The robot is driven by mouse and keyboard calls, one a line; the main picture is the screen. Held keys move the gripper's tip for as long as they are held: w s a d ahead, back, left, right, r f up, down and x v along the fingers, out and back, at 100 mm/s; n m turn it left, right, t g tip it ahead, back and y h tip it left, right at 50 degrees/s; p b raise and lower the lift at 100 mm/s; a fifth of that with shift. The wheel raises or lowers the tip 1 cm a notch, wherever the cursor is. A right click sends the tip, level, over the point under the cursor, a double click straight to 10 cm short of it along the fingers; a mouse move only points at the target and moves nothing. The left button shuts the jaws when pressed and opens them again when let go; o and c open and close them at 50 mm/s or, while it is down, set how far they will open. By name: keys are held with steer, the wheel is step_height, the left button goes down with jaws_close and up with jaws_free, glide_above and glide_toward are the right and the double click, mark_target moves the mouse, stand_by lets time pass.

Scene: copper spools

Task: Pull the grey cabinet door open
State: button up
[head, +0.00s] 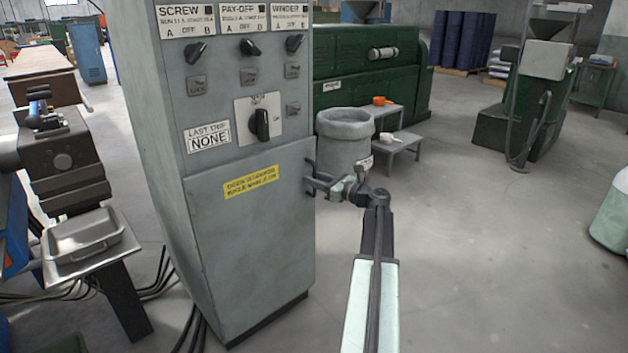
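The grey cabinet (205,120) stands left of centre, with switches and labels on its upper front. Its lower door (250,255) looks closed, flush with the front, and bears a yellow label. A dark handle (309,167) sits at the door's upper right edge. My arm reaches up from the bottom centre, and my gripper (318,184) is at the handle, its fingers pointing left. The fingers overlap the handle in the picture. They are small and dark here, so I cannot tell whether they grip it or only surround it.
A grey bin (345,140) stands behind my gripper, beside a grey step stand (398,147). A metal tray (82,240) is on a stand left of the cabinet. Cables lie on the floor at the cabinet's left. The floor (480,265) to the right is clear.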

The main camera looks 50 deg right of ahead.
jaws_close()
stand_by(1.4)
